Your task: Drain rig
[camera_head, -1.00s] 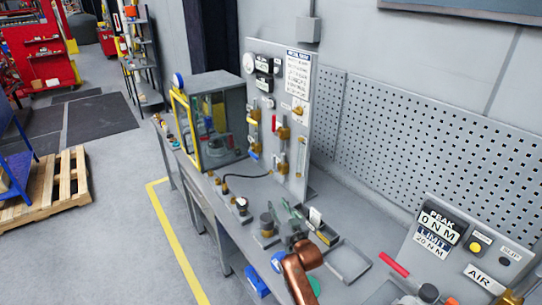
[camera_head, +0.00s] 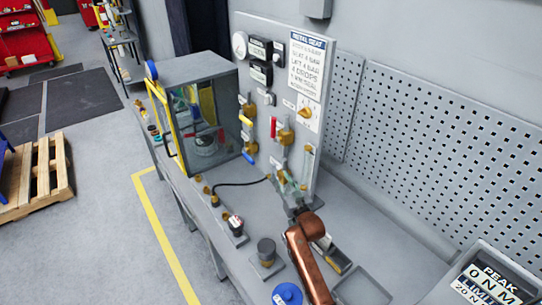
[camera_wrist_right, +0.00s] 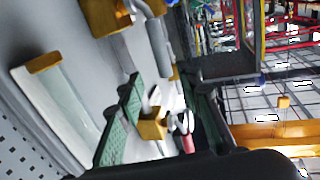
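The rig is an upright grey panel (camera_head: 270,35) with gauges, brass valves and a printed card headed "METAL SEAT" (camera_head: 307,65). A red-handled valve (camera_head: 274,128) and a blue-handled valve (camera_head: 248,157) sit on its lower half, near a clear sight tube (camera_head: 308,160). My right gripper (camera_head: 283,178) is at the panel's foot, just left of that tube. In the wrist view its green-padded fingers (camera_wrist_right: 165,115) stand apart, with a small brass fitting (camera_wrist_right: 152,128) showing between them. Contact cannot be told. My left gripper is not in view.
A glass-sided cabinet (camera_head: 205,105) with a yellow-framed front stands left of the panel. A black hose (camera_head: 235,184) runs along the bench. A dark cylinder on a base (camera_head: 266,252) and a grey tray (camera_head: 362,288) lie near my arm. Pegboard (camera_head: 430,140) lines the wall.

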